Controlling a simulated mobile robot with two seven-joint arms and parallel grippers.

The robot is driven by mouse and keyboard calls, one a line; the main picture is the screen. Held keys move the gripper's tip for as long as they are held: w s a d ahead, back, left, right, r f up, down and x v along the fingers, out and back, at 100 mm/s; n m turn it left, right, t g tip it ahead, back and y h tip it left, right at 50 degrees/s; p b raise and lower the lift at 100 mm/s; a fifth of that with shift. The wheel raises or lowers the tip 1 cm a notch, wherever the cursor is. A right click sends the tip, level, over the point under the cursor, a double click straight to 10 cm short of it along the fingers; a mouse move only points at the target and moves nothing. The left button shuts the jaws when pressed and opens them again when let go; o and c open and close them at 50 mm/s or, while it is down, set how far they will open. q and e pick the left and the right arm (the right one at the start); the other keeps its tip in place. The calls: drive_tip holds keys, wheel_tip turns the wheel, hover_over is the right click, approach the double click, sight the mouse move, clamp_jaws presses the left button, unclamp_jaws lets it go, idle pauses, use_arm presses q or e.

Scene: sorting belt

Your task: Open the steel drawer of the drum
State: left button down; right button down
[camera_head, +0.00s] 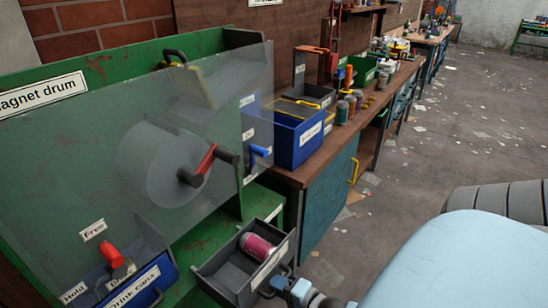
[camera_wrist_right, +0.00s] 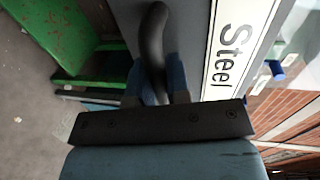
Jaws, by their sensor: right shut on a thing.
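The steel drawer (camera_head: 222,262) is a dark grey box at the lower front of the green magnet drum machine (camera_head: 60,140). It stands out from the machine, and a pinkish-red can (camera_head: 257,247) lies inside it. My right gripper (camera_head: 283,286) is at the drawer's front. In the right wrist view, its blue fingers (camera_wrist_right: 154,88) are shut around the black curved handle (camera_wrist_right: 153,38), next to the white "Steel" label (camera_wrist_right: 236,42). Part of the handle is hidden between the fingers. My left gripper is not in view.
A blue "Drink cans" bin (camera_head: 140,285) and a red-knobbed lever (camera_head: 110,254) are left of the drawer. A clear panel covers the drum (camera_head: 160,165) with its red-and-black crank (camera_head: 205,160). A workbench with a blue box (camera_head: 297,140) stands behind. The floor at right is open.

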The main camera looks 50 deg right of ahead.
drive_tip(key=c, duration=1.1)
unclamp_jaws()
drive_tip(key=v, duration=1.3)
drive_tip(key=shift+s+p, duration=0.3)
drive_tip(key=shift+s, duration=0.1)
drive_tip(key=shift+d+r, duration=0.1)
drive_tip(key=shift+d, duration=0.05)
